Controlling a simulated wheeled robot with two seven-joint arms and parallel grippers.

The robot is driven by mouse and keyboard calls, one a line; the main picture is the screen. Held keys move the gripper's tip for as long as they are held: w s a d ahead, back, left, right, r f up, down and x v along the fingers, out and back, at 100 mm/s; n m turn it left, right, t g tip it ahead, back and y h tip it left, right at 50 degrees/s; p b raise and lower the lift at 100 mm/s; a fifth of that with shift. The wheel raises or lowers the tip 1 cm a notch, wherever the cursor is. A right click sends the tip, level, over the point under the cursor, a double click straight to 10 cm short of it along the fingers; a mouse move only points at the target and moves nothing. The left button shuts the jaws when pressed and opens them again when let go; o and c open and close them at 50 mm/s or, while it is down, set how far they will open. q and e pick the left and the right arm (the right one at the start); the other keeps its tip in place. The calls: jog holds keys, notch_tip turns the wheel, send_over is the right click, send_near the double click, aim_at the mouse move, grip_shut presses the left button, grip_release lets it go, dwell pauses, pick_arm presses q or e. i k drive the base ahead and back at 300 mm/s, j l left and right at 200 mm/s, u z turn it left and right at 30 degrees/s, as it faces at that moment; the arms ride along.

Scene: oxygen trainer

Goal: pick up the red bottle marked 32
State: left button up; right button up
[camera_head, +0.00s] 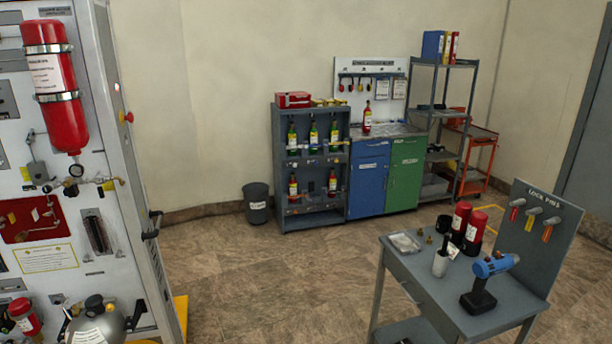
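I see several red bottles, and the number 32 is not legible on any of them. Two red bottles with dark lower parts stand on the grey cart, one at the back (461,216) and one nearer (475,229). A red bottle with a pale label (367,120) stands on the worktop above the blue and green cabinets. Bottles with red, pale and green parts (313,135) stand in the grey rack. A large red cylinder (60,100) is strapped to the trainer panel at left. A small red bottle (24,316) sits low on that panel. Neither of my grippers is in view.
The grey cart (445,290) also carries a blue drill (492,266), a white cup (440,264) and a clear tray (404,242). A lock board (537,240) rises at its right. A dark bin (257,204) stands left of the rack. The middle floor is clear.

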aim_at(367, 113)
jog(key=i, duration=3.85)
jog(key=i+z, duration=0.15)
jog(key=i, duration=0.3)
jog(key=i+j+z, duration=0.2)
jog(key=i, duration=0.25)
jog(key=i+j+z, duration=0.15)
jog(key=i, duration=0.3)
jog(key=i+j+z, duration=0.2)
jog(key=i, duration=0.2)
